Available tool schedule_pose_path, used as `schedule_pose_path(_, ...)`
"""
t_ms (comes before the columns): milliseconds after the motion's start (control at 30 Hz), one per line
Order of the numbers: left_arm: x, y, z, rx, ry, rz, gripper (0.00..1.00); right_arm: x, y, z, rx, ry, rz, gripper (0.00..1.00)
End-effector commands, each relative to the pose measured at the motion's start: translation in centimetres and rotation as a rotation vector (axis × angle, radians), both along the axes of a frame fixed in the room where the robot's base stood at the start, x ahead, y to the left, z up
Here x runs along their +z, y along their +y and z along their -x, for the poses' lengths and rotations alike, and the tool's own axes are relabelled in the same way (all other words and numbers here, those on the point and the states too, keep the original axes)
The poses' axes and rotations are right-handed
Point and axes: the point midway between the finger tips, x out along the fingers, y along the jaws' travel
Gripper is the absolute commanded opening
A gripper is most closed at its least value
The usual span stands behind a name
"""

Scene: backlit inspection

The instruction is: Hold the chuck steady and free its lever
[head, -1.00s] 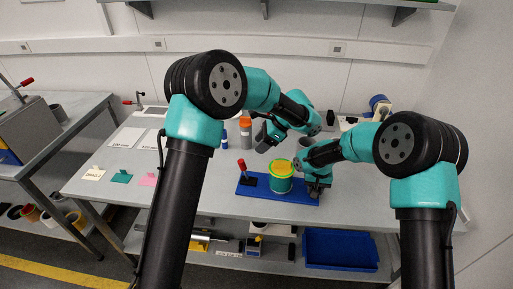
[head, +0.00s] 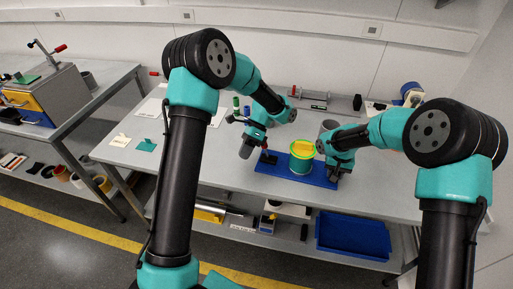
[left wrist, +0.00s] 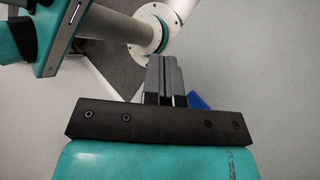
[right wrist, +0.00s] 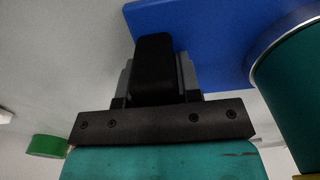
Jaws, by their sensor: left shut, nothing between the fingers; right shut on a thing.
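The chuck is a blue base plate (head: 288,171) on the bench, with a green drum with a yellow top (head: 301,157) on it. At the plate's left end stands a black block (head: 268,158) with a red-tipped lever (head: 264,144), which looks upright. My left gripper (head: 246,151) is shut and empty, just left of the lever; whether it touches it I cannot tell. Its shut fingers (left wrist: 166,82) show in the left wrist view. My right gripper (head: 334,177) is shut on a black block (right wrist: 153,65) at the plate's right end, the drum (right wrist: 296,95) beside it.
A blue bin (head: 352,234) sits on the shelf below the bench. Green and dark bottles (head: 237,106) stand behind my left gripper. A grey cup (head: 329,126) stands behind the drum.

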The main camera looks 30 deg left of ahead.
Motion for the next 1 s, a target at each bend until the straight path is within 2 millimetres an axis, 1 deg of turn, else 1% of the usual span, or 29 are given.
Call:
schedule_pose_path(33, -0.8, 0.1, 1.5, 0.048, 0.044, 0.051, 0.00, -0.3, -0.1, 0.2, -0.001, 0.007, 0.002, 0.03)
schedule_pose_path(200, -2.6, -0.6, 5.9, 0.212, 0.162, 0.239, 0.00, -0.3, -0.1, 0.2, -0.001, 0.006, 0.002, 0.03)
schedule_pose_path(400, -3.5, -2.2, 9.9, 0.423, 0.266, 0.459, 0.00, -0.3, -0.1, 0.2, -0.001, 0.006, 0.002, 0.03)
schedule_pose_path(500, -3.6, -3.1, 11.4, 0.537, 0.302, 0.567, 0.00, -0.3, -0.1, 0.2, -0.001, 0.006, 0.002, 0.03)
schedule_pose_path(600, -3.6, -4.0, 12.5, 0.657, 0.328, 0.673, 0.00, -0.3, -0.1, 0.2, -0.001, 0.006, 0.002, 0.03)
schedule_pose_path(733, -3.3, -5.1, 13.3, 0.820, 0.344, 0.806, 0.00, -0.3, -0.1, 0.2, -0.001, 0.006, 0.002, 0.03)
schedule_pose_path(900, -2.7, -6.1, 13.6, 1.043, 0.338, 0.968, 0.00, -0.3, -0.1, 0.2, -0.001, 0.006, 0.002, 0.03)
schedule_pose_path(1000, -2.3, -6.4, 13.3, 1.182, 0.318, 1.054, 0.00, -0.3, -0.1, 0.2, -0.001, 0.006, 0.002, 0.03)
